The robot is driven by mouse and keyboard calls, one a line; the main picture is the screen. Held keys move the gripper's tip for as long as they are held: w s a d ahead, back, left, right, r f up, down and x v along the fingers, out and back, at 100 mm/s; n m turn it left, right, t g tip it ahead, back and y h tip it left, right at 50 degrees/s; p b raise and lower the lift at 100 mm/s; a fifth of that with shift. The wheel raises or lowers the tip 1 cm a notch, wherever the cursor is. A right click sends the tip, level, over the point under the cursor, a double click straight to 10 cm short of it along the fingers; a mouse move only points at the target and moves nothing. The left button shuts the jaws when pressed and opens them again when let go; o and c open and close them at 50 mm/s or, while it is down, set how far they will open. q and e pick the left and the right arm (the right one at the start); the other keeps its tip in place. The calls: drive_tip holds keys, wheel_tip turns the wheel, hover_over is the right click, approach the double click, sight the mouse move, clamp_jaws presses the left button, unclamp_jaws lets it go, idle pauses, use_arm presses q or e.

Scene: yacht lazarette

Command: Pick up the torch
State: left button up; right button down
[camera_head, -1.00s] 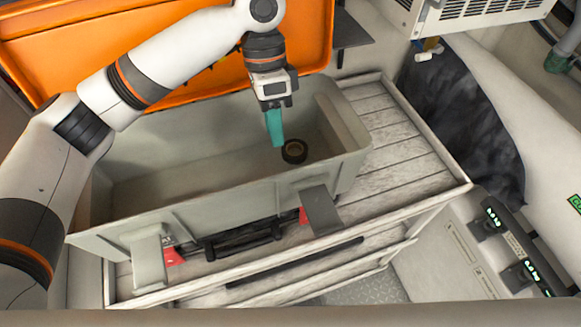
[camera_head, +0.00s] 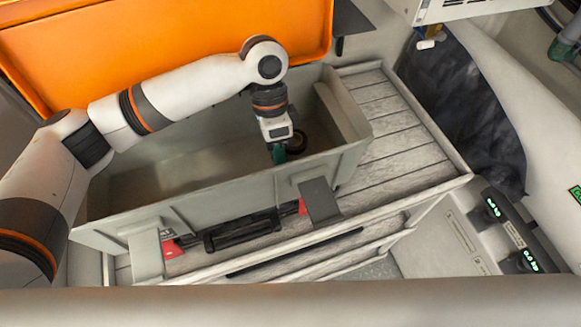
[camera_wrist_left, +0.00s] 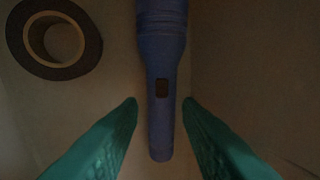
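The torch (camera_wrist_left: 161,95) is blue with a dark switch and lies on the floor of the grey crate (camera_head: 115,185). It shows only in the left wrist view; in the head view the crate wall and my arm hide it. My left gripper (camera_head: 278,155) is down inside the crate. In the left wrist view its teal fingers (camera_wrist_left: 161,100) are open, one on each side of the torch handle, with a gap on both sides. My right gripper is not in view.
A roll of tape (camera_head: 296,142) lies in the crate close to my left gripper, and beside the torch in the left wrist view (camera_wrist_left: 54,45). The crate stands on a slatted shelf (camera_head: 400,150). Its orange lid (camera_head: 160,50) stands open behind.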

use_arm(q)
drive_tip(key=shift+p+x, duration=0.5)
drive_tip(key=shift+x, duration=1.35)
drive_tip(key=shift+s+a, duration=0.1)
drive_tip(key=shift+a, duration=0.05)
clamp_jaws()
